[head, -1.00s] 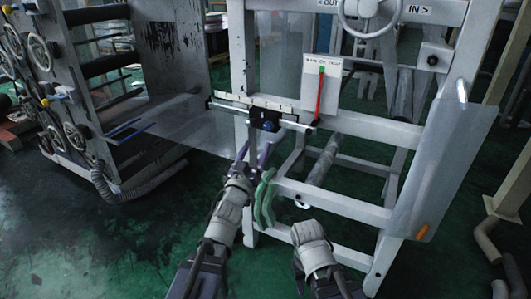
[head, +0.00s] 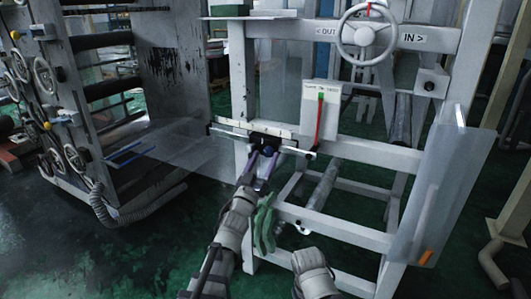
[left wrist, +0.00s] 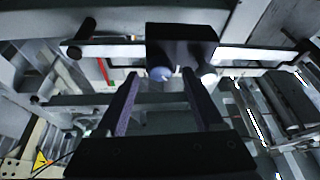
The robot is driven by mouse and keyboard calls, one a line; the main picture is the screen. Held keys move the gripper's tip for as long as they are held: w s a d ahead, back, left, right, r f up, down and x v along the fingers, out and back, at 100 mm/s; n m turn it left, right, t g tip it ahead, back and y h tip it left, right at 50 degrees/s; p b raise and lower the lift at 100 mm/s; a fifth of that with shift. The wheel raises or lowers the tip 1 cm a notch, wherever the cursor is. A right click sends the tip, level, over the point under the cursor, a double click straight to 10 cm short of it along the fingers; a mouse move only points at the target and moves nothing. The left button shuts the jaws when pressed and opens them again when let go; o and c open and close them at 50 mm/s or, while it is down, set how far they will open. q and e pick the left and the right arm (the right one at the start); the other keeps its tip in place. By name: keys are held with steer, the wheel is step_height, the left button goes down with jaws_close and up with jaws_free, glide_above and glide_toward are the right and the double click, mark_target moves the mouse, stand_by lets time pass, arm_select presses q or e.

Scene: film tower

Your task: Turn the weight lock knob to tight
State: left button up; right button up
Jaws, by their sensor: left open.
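The blue knob (head: 269,151) sits on the front of a black block (head: 265,141) on a horizontal silver rod of the white frame. In the left wrist view the knob (left wrist: 160,73) looks pale blue, under the black block (left wrist: 182,45). My left gripper (head: 265,160) is open, its two purple fingers pointing up at the block. In the left wrist view the fingertips stand on either side of the knob; I cannot tell whether they touch it. My right arm shows low in the head view, but its gripper does not show.
A white plate (head: 312,112) with a red-and-green pointer stands right of the block. A handwheel (head: 367,32) is above. Green gloves (head: 264,228) hang on the frame by my left arm. A clear panel (head: 440,180) is at right.

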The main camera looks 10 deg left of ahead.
arm_select(q)
steer(key=shift+x, duration=0.8)
steer(key=shift+c, duration=0.3)
jaws_close()
